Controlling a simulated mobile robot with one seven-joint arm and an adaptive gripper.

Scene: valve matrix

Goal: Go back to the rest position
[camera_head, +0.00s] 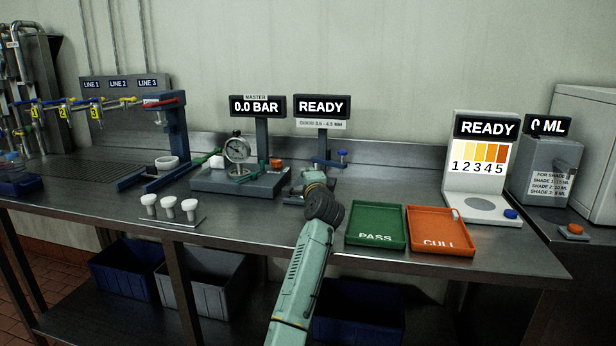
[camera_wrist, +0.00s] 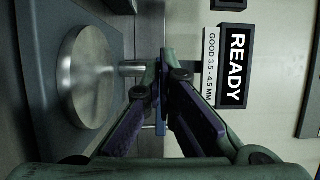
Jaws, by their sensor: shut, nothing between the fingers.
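My green arm (camera_head: 300,270) reaches up from the bottom of the head view over the bench, its dark wrist joint (camera_head: 325,205) in front of the middle of the bench. In the wrist view my gripper (camera_wrist: 160,82) is shut and empty, its two dark fingers meeting at the tips. The fingertips appear in front of a small station with a READY sign (camera_wrist: 235,65), which also shows in the head view (camera_head: 320,106). A round metal disc (camera_wrist: 87,76) lies to the left of the fingers. In the head view the fingers are mostly hidden by my wrist.
The dial gauge station (camera_head: 238,160) is left of my arm. A green PASS tray (camera_head: 376,239) and an orange CULL tray (camera_head: 440,248) lie right of the arm. The shade reader (camera_head: 482,180) stands farther right.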

